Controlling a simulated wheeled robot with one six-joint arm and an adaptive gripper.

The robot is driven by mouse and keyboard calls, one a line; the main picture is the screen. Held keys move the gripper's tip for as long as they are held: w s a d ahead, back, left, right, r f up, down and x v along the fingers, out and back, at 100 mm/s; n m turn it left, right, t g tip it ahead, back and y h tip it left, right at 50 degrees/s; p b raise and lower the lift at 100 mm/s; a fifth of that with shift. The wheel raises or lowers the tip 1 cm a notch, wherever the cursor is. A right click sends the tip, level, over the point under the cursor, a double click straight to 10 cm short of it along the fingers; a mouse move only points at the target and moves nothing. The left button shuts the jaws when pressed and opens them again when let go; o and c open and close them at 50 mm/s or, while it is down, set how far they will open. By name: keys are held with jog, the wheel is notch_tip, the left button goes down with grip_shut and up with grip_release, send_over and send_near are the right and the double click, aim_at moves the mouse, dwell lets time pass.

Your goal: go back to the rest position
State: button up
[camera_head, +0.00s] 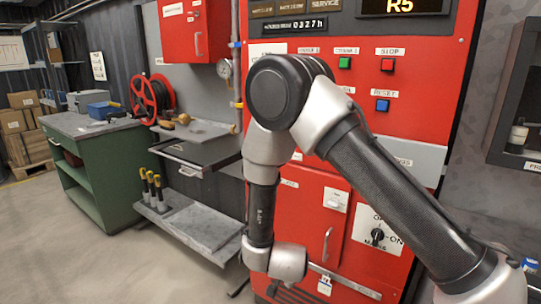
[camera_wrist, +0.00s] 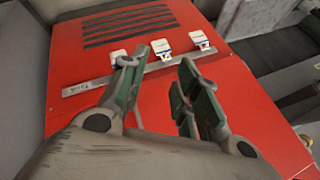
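My gripper (camera_wrist: 160,90) shows in the wrist view with its two green-lined fingers apart and nothing between them. Beyond the fingers is the red cabinet front (camera_wrist: 235,85), with a metal strip (camera_wrist: 95,85) carrying several white tags. In the head view my arm reaches down in front of the red pump cabinet (camera_head: 385,100). The gripper's fingers are hidden there behind my own arm. I cannot tell from these frames how far the fingers are from the cabinet.
The red cabinet carries a green button (camera_head: 344,63), a red button (camera_head: 387,64), a blue button (camera_head: 382,105) and a rotary switch (camera_head: 377,236). A grey shelf unit (camera_head: 205,225) stands left of it, then a green workbench (camera_head: 85,180). The floor at the lower left is clear.

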jog(key=s+d+r+n+g+y, duration=0.2)
jog(key=s+r+n+g, duration=0.25)
jog(key=r, duration=0.35)
jog(key=s+d+r+n+g+y, duration=0.1)
jog(key=s+r+n+g, duration=0.25)
jog(key=r+n, duration=0.3)
jog(key=s+d+r+t, duration=0.1)
jog(key=s+d+r, duration=0.3)
jog(key=d+r, duration=0.4)
jog(key=s+d+r+t+h, duration=0.1)
jog(key=s+d+r, duration=0.3)
jog(key=d+r, duration=0.4)
jog(key=s+d+r+t+h, duration=0.1)
jog(key=s+d+r+t, duration=0.2)
jog(key=d+r, duration=0.5)
jog(key=s+d, duration=0.1)
jog(key=d, duration=0.2)
jog(key=shift+s+r+n, duration=0.2)
jog(key=shift+s+n, duration=0.1)
jog(key=shift+s, duration=0.05)
